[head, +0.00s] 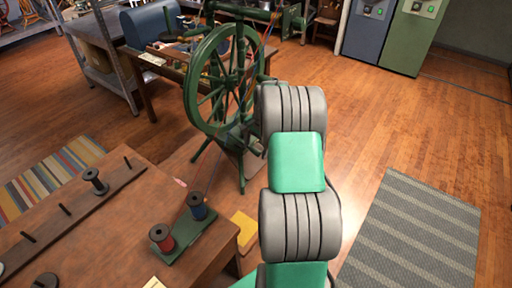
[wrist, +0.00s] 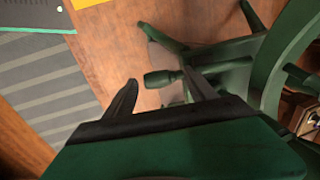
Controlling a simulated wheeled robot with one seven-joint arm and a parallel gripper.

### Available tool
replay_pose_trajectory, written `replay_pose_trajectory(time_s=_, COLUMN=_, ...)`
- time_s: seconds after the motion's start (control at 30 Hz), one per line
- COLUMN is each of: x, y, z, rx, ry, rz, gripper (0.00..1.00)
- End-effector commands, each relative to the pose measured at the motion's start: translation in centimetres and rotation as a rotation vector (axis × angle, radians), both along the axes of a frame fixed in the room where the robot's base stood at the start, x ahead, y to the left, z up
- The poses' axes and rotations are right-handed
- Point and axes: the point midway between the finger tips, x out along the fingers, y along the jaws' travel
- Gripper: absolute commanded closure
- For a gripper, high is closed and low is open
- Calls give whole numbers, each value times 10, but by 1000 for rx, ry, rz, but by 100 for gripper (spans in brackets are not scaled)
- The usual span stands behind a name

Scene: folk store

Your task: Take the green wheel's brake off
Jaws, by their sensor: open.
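The green spinning wheel (head: 190,98) stands on the floor beyond my arm in the head view, its large spoked wheel facing left. Its green frame and rim also fill the right side of the wrist view (wrist: 262,75). In the wrist view a small turned green knob (wrist: 157,79) on a short stem appears between my fingertips; it may be the brake's handle, but I cannot tell for sure. My gripper (wrist: 160,76) is open, with a dark finger on each side of the knob in the picture. Whether they touch it is unclear. In the head view my arm hides much of the gripper area.
A wooden table (head: 110,225) with a peg rack, a blue spool (head: 197,206) and a red spool (head: 162,238) is at lower left.

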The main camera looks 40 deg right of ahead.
Motion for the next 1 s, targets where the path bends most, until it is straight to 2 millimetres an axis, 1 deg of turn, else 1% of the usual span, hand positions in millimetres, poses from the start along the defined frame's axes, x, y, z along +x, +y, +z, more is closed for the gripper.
replay_pose_trajectory(time_s=0.07, x=0, y=0, z=0, rx=0, ry=0, rz=0, gripper=35)
replay_pose_trajectory(time_s=0.17, x=0, y=0, z=1, rx=0, ry=0, rz=0, gripper=42)
replay_pose_trajectory(time_s=0.87, x=0, y=0, z=1, rx=0, ry=0, rz=0, gripper=99)
replay_pose_trajectory(time_s=1.0, x=0, y=0, z=1, rx=0, ry=0, rz=0, gripper=100)
